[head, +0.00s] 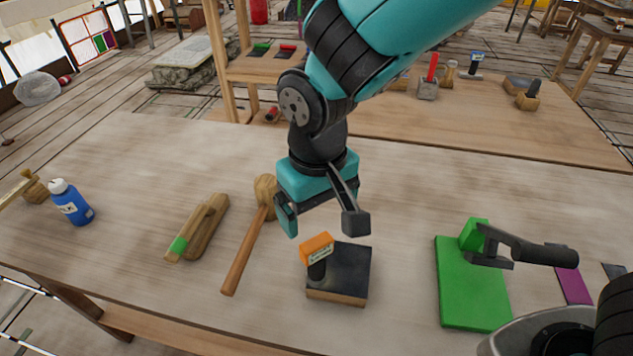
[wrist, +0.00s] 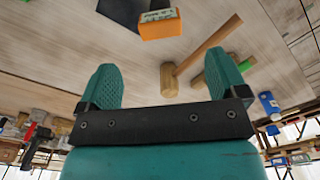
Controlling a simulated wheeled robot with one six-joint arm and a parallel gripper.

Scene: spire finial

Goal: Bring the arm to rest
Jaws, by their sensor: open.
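My gripper (head: 322,226) hangs over the workbench (head: 130,190) with its two fingers apart and nothing between them. In the wrist view its teal fingers (wrist: 163,85) are spread wide. Below it, a small block with an orange top and dark lower part (head: 317,250) stands on a dark-topped wooden square (head: 345,275). The orange top also shows in the wrist view (wrist: 160,23), beyond the fingertips. The gripper is apart from the block. My arm comes down from the upper right.
A wooden mallet (head: 243,250) lies just left of the gripper. Left of it are a wooden tool with a green band (head: 200,228) and a blue bottle (head: 72,203). A green board (head: 465,285) with a dark-handled tool (head: 530,250) lies right. Bare bench lies between.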

